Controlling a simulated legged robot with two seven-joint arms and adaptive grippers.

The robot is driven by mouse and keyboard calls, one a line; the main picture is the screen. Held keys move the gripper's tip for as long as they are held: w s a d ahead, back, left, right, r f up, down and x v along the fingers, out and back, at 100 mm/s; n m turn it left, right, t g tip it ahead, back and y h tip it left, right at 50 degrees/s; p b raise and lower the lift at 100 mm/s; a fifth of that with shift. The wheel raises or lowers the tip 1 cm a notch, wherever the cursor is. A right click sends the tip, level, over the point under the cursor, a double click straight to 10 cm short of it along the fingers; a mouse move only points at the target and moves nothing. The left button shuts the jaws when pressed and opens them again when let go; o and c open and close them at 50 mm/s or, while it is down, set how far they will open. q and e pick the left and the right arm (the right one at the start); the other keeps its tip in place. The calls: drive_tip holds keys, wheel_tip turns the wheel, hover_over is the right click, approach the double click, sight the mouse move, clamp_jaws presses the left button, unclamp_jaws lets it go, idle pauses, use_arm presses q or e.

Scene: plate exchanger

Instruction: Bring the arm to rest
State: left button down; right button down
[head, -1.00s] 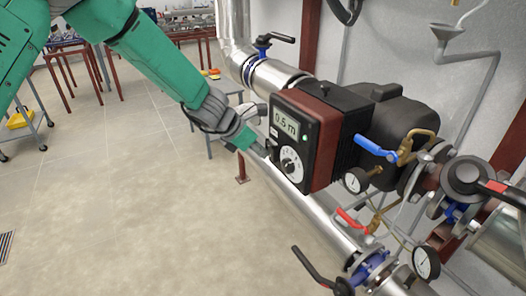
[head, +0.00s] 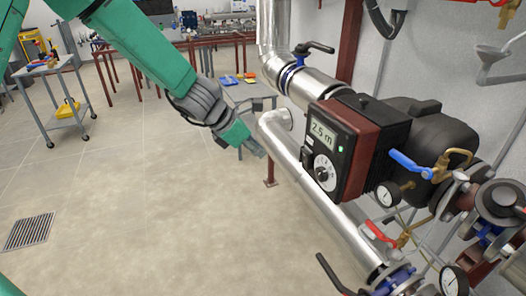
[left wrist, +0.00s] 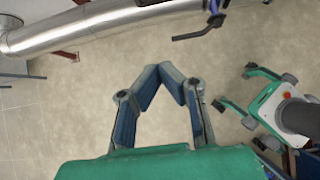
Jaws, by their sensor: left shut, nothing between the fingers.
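My left arm comes in from the upper left of the head view. Its left gripper (head: 256,150) hangs in free air in front of the silver pipe, to the left of the pump's control box (head: 345,150). It does not touch the box or its dial (head: 325,173). The display (head: 322,134) reads 2.5 m. In the left wrist view the left gripper's fingertips (left wrist: 160,72) meet, with nothing between them. My right gripper is not in view.
The silver pipe (head: 292,158) runs diagonally below the control box. Valves with a blue handle (head: 409,164) and a red handle (head: 381,235) and gauges are at the right. A cart (head: 52,105) and tables stand at the back.

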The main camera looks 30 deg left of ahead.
use_arm(q)
drive_tip(key=shift+a, duration=0.35)
drive_tip(key=s+a+f+m+g+y+b, duration=0.15)
drive_tip(key=s+f+m+g+y, duration=0.35)
drive_tip(key=s+f+m, duration=1.25)
drive_tip(key=s+d+f+m, duration=0.2)
drive_tip(key=s+f+m, duration=0.3)
drive_tip(key=s, duration=0.3)
drive_tip(key=s+d+f+m+b, duration=0.1)
drive_tip(key=s+d+f+m, duration=0.1)
drive_tip(key=s+f+m, duration=0.4)
drive_tip(key=s, duration=0.3)
drive_tip(key=shift+s+f, duration=0.25)
drive_tip(key=shift+f, duration=0.05)
drive_tip(key=shift+w+m, duration=0.15)
drive_tip(key=shift+m, duration=0.1)
idle(1.9)
